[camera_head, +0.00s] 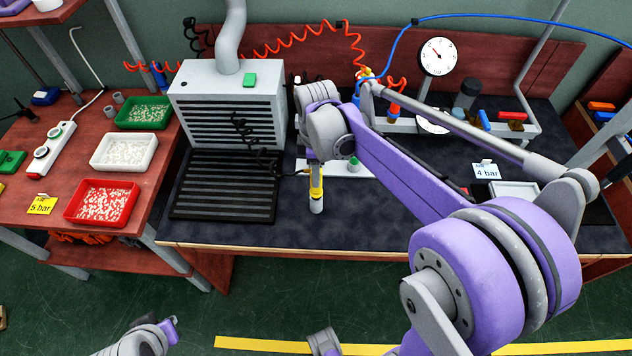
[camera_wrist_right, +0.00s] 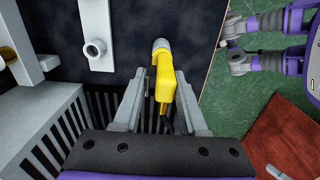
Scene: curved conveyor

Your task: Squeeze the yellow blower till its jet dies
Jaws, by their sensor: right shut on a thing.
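The yellow blower (camera_head: 316,187) hangs nozzle down over the front of the dark bench top, with a pale tip at its lower end. In the right wrist view the blower (camera_wrist_right: 164,75) sits between the two grey fingers of my right gripper (camera_wrist_right: 159,92), which is shut on it. In the head view my right wrist hides the upper part of the blower and most of the fingers. No jet can be seen from the nozzle. Only a part of my left arm shows at the bottom left of the head view; its gripper is not in view.
A grey slatted extraction box (camera_head: 232,110) with a black grille (camera_head: 225,190) stands left of the blower. A round gauge (camera_head: 438,56) stands at the back. Red, white and green trays lie on the left table. A 4 bar card (camera_head: 486,171) is at right.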

